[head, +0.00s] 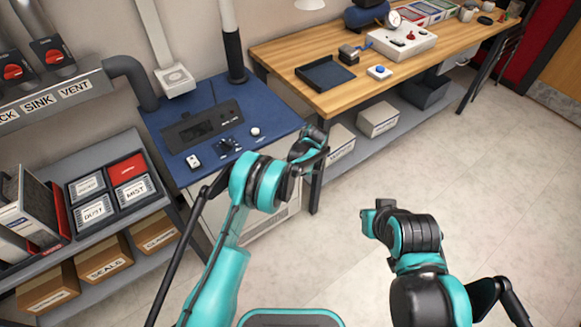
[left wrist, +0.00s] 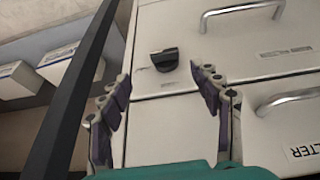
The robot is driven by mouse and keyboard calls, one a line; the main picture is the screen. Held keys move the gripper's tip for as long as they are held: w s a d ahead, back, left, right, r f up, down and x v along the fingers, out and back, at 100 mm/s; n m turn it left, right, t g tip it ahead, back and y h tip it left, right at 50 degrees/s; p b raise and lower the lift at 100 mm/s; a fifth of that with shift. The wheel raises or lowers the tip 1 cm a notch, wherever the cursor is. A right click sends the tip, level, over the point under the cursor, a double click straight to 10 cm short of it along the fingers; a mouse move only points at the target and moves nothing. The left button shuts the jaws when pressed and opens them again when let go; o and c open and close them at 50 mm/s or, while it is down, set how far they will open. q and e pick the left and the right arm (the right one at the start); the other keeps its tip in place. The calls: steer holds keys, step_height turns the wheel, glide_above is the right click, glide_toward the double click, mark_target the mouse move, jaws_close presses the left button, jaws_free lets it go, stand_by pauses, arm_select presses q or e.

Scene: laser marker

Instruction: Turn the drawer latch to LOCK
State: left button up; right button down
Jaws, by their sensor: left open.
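The drawer latch (left wrist: 165,60) is a small black knob on the pale front of a drawer cabinet (left wrist: 155,25), shown in the left wrist view. Its LOCK marking cannot be read. My left gripper (left wrist: 160,85) is open, with one finger on each side below the latch in the picture. Nothing is between the fingers, and they appear apart from the latch. In the head view my left gripper (head: 312,147) is in front of the blue-topped cabinet's right side, and the latch cannot be made out. My right gripper (head: 378,214) hangs over the floor, away from the cabinet.
Metal drawer handles (left wrist: 243,10) stick out right of the latch. A dark table leg (left wrist: 78,90) runs close on the left. A wooden bench (head: 290,70) stands right of the cabinet, with boxes (head: 378,119) on its lower shelf. The floor (head: 480,180) at right is clear.

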arm_select(q)
steer(key=b+x, duration=0.3)
steer(key=x, duration=0.4)
steer(key=shift+a+f, duration=0.3)
steer(key=shift+a, duration=0.15)
steer(key=shift+w, duration=0.1)
steer(key=c, duration=1.2)
